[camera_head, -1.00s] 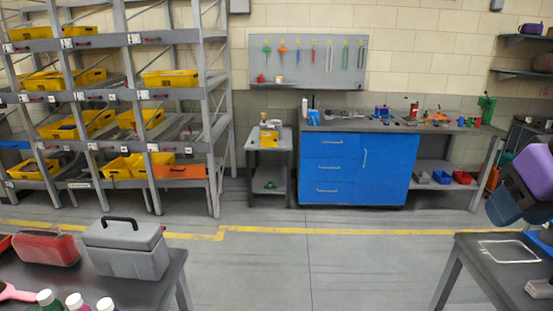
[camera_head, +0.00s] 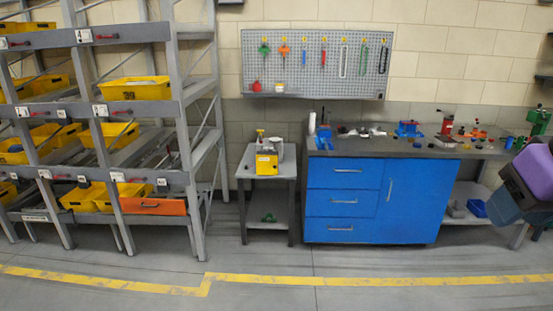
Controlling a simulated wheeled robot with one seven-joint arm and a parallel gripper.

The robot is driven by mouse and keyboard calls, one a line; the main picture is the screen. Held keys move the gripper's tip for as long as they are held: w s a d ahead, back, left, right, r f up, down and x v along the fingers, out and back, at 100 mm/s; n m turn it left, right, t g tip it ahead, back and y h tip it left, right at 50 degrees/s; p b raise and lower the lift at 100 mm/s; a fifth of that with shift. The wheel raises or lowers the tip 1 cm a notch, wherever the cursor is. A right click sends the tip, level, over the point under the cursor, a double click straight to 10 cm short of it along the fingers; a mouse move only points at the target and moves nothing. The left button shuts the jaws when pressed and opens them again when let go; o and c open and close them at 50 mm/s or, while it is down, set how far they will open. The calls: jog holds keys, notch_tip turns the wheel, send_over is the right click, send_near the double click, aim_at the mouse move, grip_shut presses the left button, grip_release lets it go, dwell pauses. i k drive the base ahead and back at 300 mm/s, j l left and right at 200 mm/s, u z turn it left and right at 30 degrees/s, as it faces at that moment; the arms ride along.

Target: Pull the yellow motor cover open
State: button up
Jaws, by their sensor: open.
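The yellow motor cover (camera_head: 266,163) is a small yellow box-like piece with a dark mark on its front. It sits on the small grey side table (camera_head: 250,173), left of the blue cabinet. It looks shut, but it is too small to tell for sure. A rounded grey part shows just behind it, beside an upright bottle-like item with a yellow top. Part of my arm, purple and blue, shows at the right edge, far to the right of the cover. My gripper's fingers are not in view.
A blue cabinet (camera_head: 340,215) under a dark workbench stands close right of the side table. A grey rack (camera_head: 190,150) with yellow bins stands to its left. A pegboard with tools hangs above. The floor in front is clear, with a yellow line (camera_head: 370,280).

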aim_at(265, 164)
jog(key=i+l, duration=0.1)
jog(key=i, duration=3.2)
jog(key=j+u, duration=0.05)
jog(key=j, duration=0.05)
